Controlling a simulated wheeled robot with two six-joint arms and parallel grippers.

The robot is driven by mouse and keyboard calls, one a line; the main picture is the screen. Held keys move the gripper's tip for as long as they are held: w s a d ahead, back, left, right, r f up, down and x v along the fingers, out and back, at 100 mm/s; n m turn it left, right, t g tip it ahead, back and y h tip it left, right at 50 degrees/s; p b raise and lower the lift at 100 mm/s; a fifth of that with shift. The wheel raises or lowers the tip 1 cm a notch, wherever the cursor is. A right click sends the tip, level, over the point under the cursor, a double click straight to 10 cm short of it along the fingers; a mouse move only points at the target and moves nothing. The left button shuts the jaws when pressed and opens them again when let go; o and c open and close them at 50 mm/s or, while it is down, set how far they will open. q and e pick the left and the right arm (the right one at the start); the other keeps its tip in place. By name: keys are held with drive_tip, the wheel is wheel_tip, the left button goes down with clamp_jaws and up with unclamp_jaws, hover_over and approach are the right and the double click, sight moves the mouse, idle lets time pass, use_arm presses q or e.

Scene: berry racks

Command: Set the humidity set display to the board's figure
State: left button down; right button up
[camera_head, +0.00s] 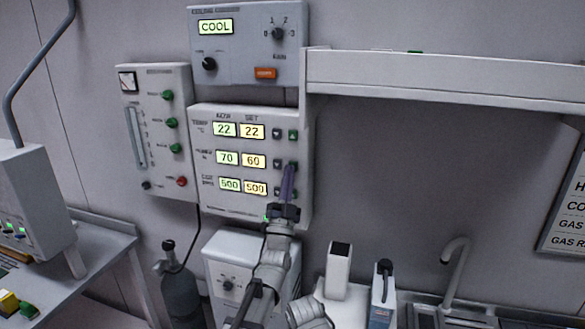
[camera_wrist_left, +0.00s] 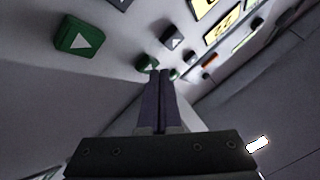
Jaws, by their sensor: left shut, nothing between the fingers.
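The control panel (camera_head: 204,125) on the wall has a NOW and a SET column. The humidity set display (camera_head: 254,161) reads 60, and the humidity now display (camera_head: 227,158) reads 70. The humidity down button (camera_head: 277,161) is dark; the green humidity up button (camera_head: 293,166) is partly hidden by my left fingers. My left gripper (camera_head: 289,170) is shut and empty, its tips at that button. In the left wrist view the shut fingertips (camera_wrist_left: 159,73) are close beside a green button (camera_wrist_left: 145,62); I cannot tell if they touch. The board (camera_head: 567,205) is cut off; no figure shows.
The temperature set display (camera_head: 252,131) reads 22 and the CO2 one (camera_head: 255,188) reads 500, with their buttons close by. A cooling box (camera_head: 238,66) is above, a valve panel (camera_head: 154,120) left, and a shelf (camera_head: 420,80) right.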

use_arm(q)
drive_tip(key=shift+w+d, duration=0.15)
drive_tip(key=shift+w, duration=0.3)
idle(0.3)
drive_tip(key=shift+s, duration=0.2)
drive_tip(key=shift+s+a, duration=0.3)
drive_tip(key=shift+s, duration=0.4)
drive_tip(key=s, duration=0.1)
drive_tip(key=s+a, duration=0.1)
drive_tip(key=s, duration=0.2)
drive_tip(key=shift+s+a, duration=0.25)
drive_tip(key=shift+s, duration=0.1)
idle(0.5)
